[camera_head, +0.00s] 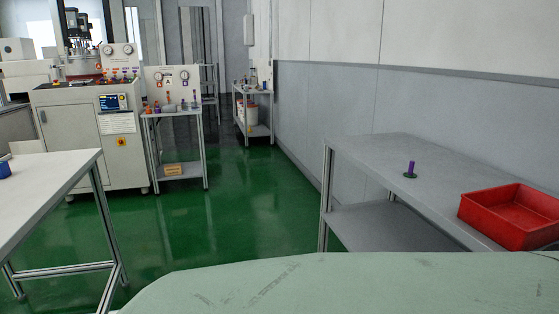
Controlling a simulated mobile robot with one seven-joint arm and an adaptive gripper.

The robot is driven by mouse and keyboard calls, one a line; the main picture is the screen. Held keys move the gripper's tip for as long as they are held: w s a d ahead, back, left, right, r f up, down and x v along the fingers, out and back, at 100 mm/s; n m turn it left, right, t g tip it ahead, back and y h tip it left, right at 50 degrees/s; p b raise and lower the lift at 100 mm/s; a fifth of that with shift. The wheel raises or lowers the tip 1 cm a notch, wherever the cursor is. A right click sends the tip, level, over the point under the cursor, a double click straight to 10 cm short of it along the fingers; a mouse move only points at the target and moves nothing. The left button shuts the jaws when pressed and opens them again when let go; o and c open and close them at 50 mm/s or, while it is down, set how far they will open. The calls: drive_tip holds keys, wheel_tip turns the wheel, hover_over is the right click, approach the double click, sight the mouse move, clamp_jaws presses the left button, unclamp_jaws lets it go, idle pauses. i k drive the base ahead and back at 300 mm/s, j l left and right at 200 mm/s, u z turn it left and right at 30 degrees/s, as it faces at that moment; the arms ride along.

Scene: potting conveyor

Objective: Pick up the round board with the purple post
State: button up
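The round board with the purple post (411,169) stands on the grey table (385,147) at the right. Its base is a small dark green disc lying flat, and the purple post rises upright from it. It stands apart from the red tray, to its left. My gripper is not in view.
An empty-looking red tray (511,214) sits at the right of the same table, which has a lower shelf (375,228). A white table (50,185) with a blue item (4,169) stands at left. Machines and shelves stand at the back. Green floor (225,220) is clear between the tables.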

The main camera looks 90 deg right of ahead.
sight(410, 174)
drive_tip(key=z, duration=0.5)
drive_tip(key=j+z, duration=0.1)
drive_tip(key=z, duration=0.85)
drive_tip(key=k+z, duration=0.1)
drive_tip(key=z, duration=1.3)
drive_tip(key=k+z, duration=0.1)
drive_tip(key=z, duration=0.4)
drive_tip(key=i+j, duration=0.2)
drive_tip(key=j, duration=0.15)
drive_tip(key=i+j+z, duration=0.1)
drive_tip(key=i+j, duration=0.15)
drive_tip(key=j, duration=0.15)
drive_tip(key=i+j+z, duration=0.1)
drive_tip(key=j, duration=0.25)
drive_tip(key=i+j, duration=0.3)
drive_tip(key=i+j+z, duration=0.1)
drive_tip(key=j, duration=0.4)
drive_tip(key=i+j, duration=0.25)
drive_tip(key=j, duration=0.15)
drive_tip(key=i, duration=0.5)
